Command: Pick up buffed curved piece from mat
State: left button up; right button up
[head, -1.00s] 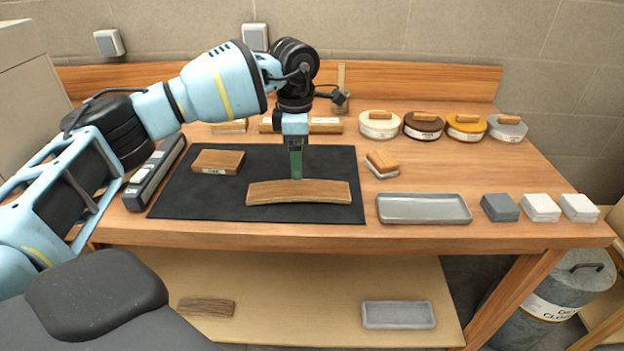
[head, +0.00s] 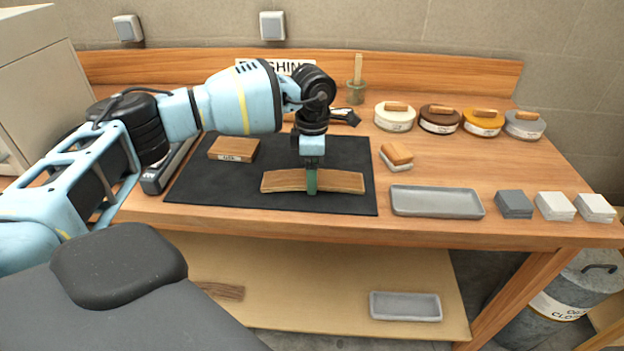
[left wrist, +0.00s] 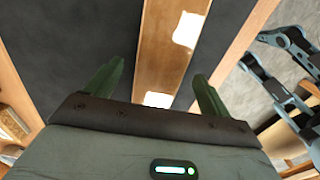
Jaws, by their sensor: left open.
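The curved wooden piece (head: 343,182) lies near the front edge of the black mat (head: 215,188), its long side running left to right. My left gripper (head: 311,186) points down at its middle, and a green finger shows in front of the wood. In the left wrist view the open green fingers (left wrist: 157,85) stand on either side of the curved piece (left wrist: 163,55), with gaps beside it. Bright glossy patches show on the wood there. The fingertips' exact height is hard to tell. My right gripper is not in view.
A wooden block (head: 234,147) lies on the mat behind and left of the piece. Lidded round tins (head: 394,118) and a brush pot (head: 355,92) stand at the back.

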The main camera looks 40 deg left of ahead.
pick_arm(q)
jog(key=shift+f, duration=0.65)
jog(key=c, duration=1.1)
jog(key=shift+r, duration=0.2)
jog(key=shift+r, duration=0.2)
notch_tip(320, 180, up, 3)
jog(key=shift+s+d+f, duration=0.1)
jog(key=shift+d, duration=0.05)
jog(key=s+d, duration=0.3)
jog(key=s+d+r, duration=0.1)
jog(key=s+d, duration=0.7)
jog(key=shift+r+b, duration=0.2)
jog(key=shift+b, duration=0.1)
